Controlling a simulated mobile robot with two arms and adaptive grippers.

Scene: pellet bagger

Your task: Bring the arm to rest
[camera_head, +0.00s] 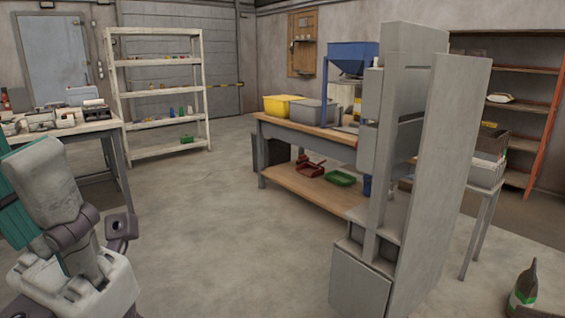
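My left arm (52,190) comes in at the lower left, with pale grey links and darker joint bands. It is bent over the floor, clear of the tables. I cannot make out any gripper fingers on it. My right arm and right gripper are not in view.
A tall grey machine (455,180) stands close in front at right, hiding part of the wooden workbench (285,129) with yellow (280,104) and grey bins. A blue hopper (350,55) rises behind. A cluttered table (95,128) stands left. A bag (524,290) sits lower right. Middle floor is clear.

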